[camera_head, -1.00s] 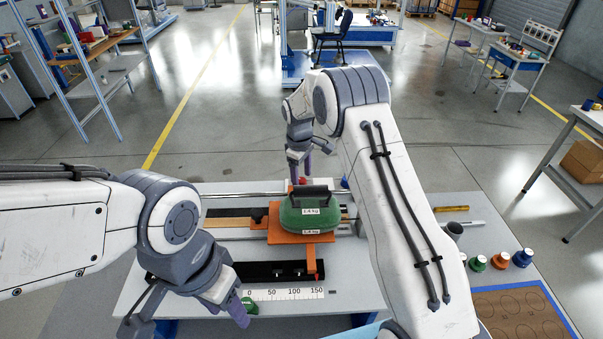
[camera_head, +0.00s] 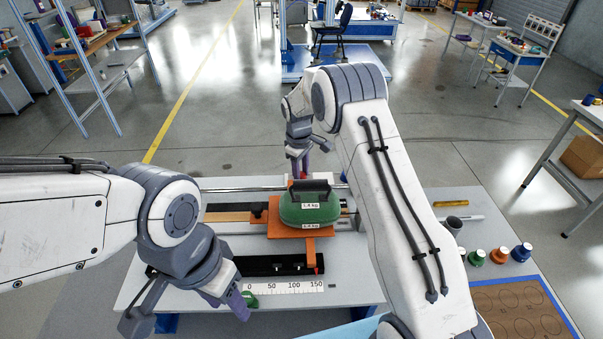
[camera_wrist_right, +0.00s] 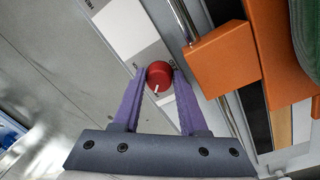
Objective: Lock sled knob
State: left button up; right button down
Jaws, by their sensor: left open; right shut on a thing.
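The red sled knob (camera_wrist_right: 160,75) shows in the right wrist view, with a small white mark on it. My right gripper (camera_wrist_right: 160,78) has its two purple fingers closed around the knob, one on each side. In the head view my right gripper (camera_head: 301,168) is at the far side of the rig, and the knob is not clear there. The orange sled (camera_head: 276,228) carries a green weight (camera_head: 310,211) marked 1.4 kg. An orange block of it (camera_wrist_right: 211,60) is beside the knob in the wrist view. My left gripper (camera_head: 188,312) is open and empty at the table's front left.
A ruled scale (camera_head: 285,287) and a black rail (camera_head: 262,266) lie in front of the sled. A small green object (camera_head: 250,299) is near the left gripper. Several coloured weights, including an orange one (camera_head: 499,256), stand at the right. My right arm crosses above the table's right side.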

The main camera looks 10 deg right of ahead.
jog(key=m+b, duration=0.1)
jog(key=m, duration=0.2)
jog(key=shift+w+a+m+b, duration=0.1)
jog(key=shift+m+b, duration=0.3)
jog(key=m+b, duration=0.1)
jog(key=m, duration=0.3)
jog(key=shift+m+g, duration=0.3)
jog(key=m, duration=0.4)
jog(key=shift+w+a+b, duration=0.1)
jog(key=shift+b, duration=0.3)
jog(key=shift+r+m+g, duration=0.15)
jog(key=shift+m+g, duration=0.15)
jog(key=shift+m, duration=2.1)
jog(key=shift+w, duration=0.1)
jog(key=shift+c, duration=2.2)
grip_release()
